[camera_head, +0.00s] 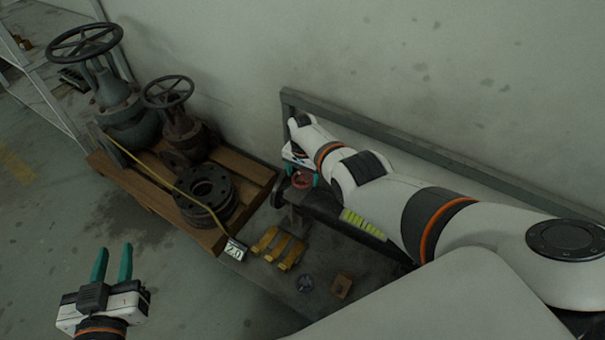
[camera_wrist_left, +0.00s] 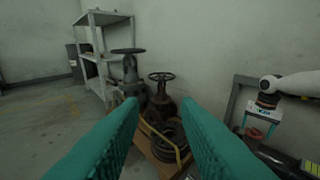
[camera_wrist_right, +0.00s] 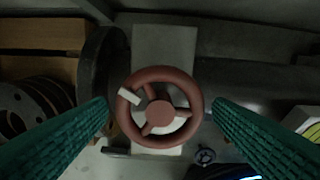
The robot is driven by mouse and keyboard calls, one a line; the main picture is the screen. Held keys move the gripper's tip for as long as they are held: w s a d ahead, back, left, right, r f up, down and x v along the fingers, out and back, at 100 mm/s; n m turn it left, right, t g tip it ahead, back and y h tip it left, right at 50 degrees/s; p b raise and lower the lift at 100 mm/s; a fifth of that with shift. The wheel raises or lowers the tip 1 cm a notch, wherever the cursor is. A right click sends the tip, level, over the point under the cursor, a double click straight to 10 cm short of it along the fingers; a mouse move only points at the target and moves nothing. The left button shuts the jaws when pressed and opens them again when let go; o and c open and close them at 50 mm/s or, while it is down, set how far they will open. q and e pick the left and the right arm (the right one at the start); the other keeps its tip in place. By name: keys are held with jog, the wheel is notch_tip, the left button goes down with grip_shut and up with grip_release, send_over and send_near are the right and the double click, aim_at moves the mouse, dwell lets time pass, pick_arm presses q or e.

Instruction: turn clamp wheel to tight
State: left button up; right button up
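The clamp wheel is a small red three-spoke handwheel (camera_wrist_right: 160,107). In the right wrist view it lies midway between my right gripper's teal fingers (camera_wrist_right: 162,125), which are open with a gap on both sides of the rim. A pale pointer-like piece shows at its upper left. In the head view the red wheel (camera_head: 303,180) is partly hidden below my right gripper (camera_head: 302,170), at the bench's far left end. My left gripper (camera_head: 112,264) is open and empty above the floor at lower left; its spread fingers fill the left wrist view (camera_wrist_left: 160,115).
A wall rail (camera_head: 400,146) runs behind my right arm.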

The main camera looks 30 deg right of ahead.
aim_at(303, 178)
jog(key=shift+o, duration=0.5)
jog(key=shift+r, duration=0.1)
notch_tip(303, 178, up, 3)
jog(key=p, duration=0.3)
notch_tip(303, 178, up, 3)
jog(key=shift+f+p, duration=0.1)
jog(key=shift+p, duration=0.95)
pick_arm(q)
jog(key=s+a+f+g+y+p, duration=0.1)
jog(key=s+a+f+g+y, duration=0.15)
jog(key=s+f+g, duration=0.35)
jog(key=s+a+f+g+y, duration=0.1)
jog(key=s+a+f+g, duration=0.25)
jog(key=s+g, duration=0.35)
pick_arm(e)
jog(key=shift+r, duration=0.9)
pick_arm(q)
jog(key=s+p+x, duration=0.1)
jog(key=p+x, duration=0.1)
jog(key=x, duration=0.5)
jog(key=shift+d+f+n+p, duration=0.3)
jog(key=shift+d+p, duration=0.05)
jog(key=shift+p, duration=0.05)
pick_arm(e)
notch_tip(303, 178, up, 4)
jog(key=shift+r, duration=0.1)
pick_arm(q)
jog(key=shift+s, duration=0.15)
